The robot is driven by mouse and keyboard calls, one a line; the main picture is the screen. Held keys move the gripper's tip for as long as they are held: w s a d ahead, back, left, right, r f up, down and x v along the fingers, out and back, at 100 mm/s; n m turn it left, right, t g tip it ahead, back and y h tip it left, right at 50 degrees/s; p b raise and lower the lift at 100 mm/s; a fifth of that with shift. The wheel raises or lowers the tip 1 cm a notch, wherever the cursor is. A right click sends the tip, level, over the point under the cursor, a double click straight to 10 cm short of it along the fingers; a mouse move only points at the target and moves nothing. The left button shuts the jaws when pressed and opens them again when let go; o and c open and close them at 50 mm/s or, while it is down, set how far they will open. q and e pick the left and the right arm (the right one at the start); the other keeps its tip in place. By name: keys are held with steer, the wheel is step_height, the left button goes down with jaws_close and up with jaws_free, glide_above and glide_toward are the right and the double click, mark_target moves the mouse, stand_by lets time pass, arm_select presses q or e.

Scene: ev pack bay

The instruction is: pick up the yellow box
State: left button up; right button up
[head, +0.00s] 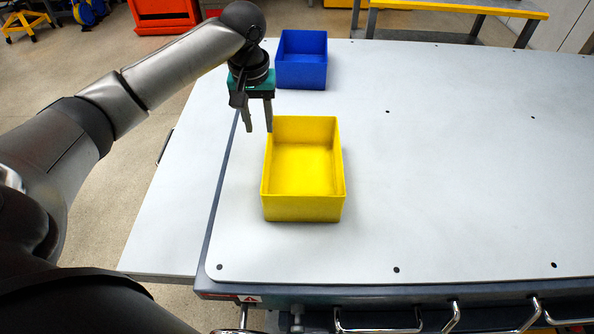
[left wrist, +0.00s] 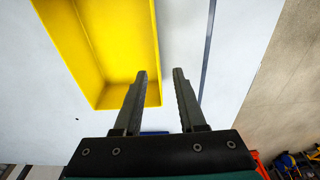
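The yellow box (head: 303,208) is an open, empty, rectangular bin standing upright on the grey-white table near its left side. It also shows in the left wrist view (left wrist: 75,45), at the upper left. My left gripper (head: 258,130) is above the table by the far left corner of the yellow box. Its two fingers are apart with nothing between them, and they show in the left wrist view (left wrist: 160,75). There one finger overlaps the box's corner in the picture; I cannot tell whether it touches. My right gripper is not in view.
A blue box (head: 302,75) stands on the table behind the yellow one. The table top (head: 450,170) is clear to the right. The table's left edge runs close beside the yellow box. A red cabinet (head: 162,15) and a yellow-edged bench (head: 460,8) are at the back.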

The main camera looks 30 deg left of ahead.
arm_select(q)
steer(key=b, duration=0.2)
glide_toward(268, 161)
step_height(268, 161, down, 5)
steer(key=f, duration=0.1)
steer(key=w+f+b, duration=0.1)
steer(key=f, duration=0.1)
steer(key=f+b, duration=0.1)
steer(key=shift+w+a+f, duration=0.15)
steer(key=shift+a+f, duration=0.25)
steer(key=shift+f, duration=0.4)
jaws_close()
stand_by(0.6)
steer(key=shift+w+r, duration=0.1)
